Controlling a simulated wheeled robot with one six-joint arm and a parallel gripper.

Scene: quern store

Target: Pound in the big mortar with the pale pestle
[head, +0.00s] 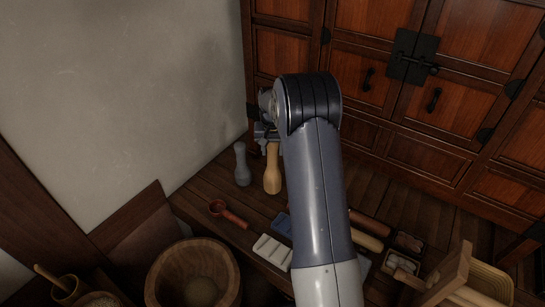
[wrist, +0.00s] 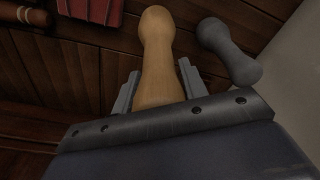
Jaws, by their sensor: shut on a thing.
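The pale pestle (head: 272,170) is tan wood and upright over the dark wooden table. My gripper (head: 267,136) is shut around its upper part, and its jaws flank the pestle (wrist: 160,62) in the wrist view. I cannot tell whether the pestle's foot touches the table. A grey pestle (head: 242,166) stands just left of it, apart from the jaws, and also shows in the wrist view (wrist: 230,50).
A red ladle (head: 229,215), a white ridged block (head: 272,251) and a blue piece (head: 282,224) lie on the table (head: 195,196). Rollers, small boxes and a wooden stand (head: 450,276) are at right. A cabinet (head: 440,95) stands behind.

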